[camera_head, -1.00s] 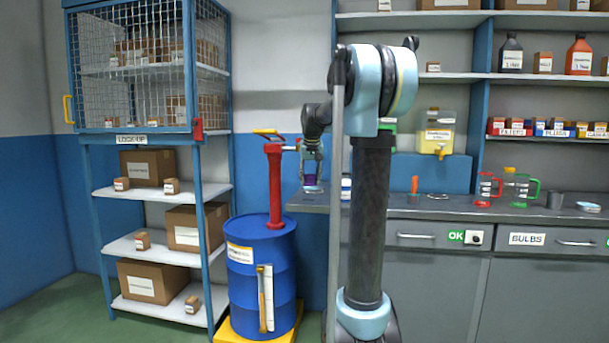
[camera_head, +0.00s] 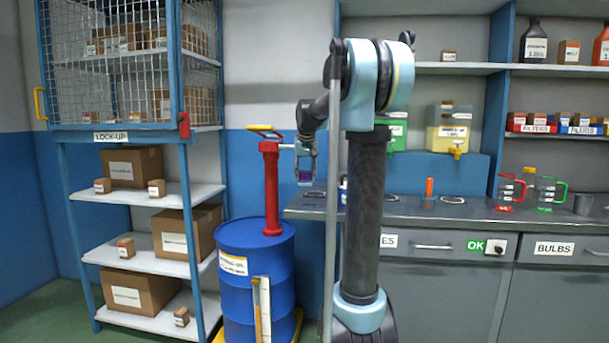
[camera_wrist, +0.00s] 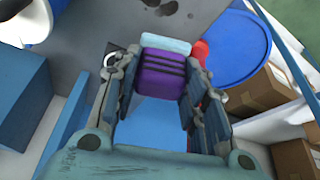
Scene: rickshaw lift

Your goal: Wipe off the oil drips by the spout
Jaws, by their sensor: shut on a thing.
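My gripper (camera_head: 306,172) is shut on a purple block with dark stripes (camera_wrist: 163,72), its far edge pale blue; it looks like a sponge or pad. The gripper hangs over the left end of the grey bench, just right of the pump's pale spout (camera_head: 287,147). The red pump (camera_head: 271,190) stands on the blue drum (camera_head: 256,262). Dark spots (camera_wrist: 165,8) that look like oil drips lie on the grey surface at the top of the wrist view, beyond the block and apart from it. In the head view I cannot make out the drips.
The grey bench (camera_head: 470,212) runs right, with an orange-handled tool (camera_head: 429,187), red jug (camera_head: 507,190) and green jug (camera_head: 547,193) on it. A yellow-filled container (camera_head: 448,130) stands behind. The blue lock-up rack (camera_head: 172,110) with cartons stands left of the drum.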

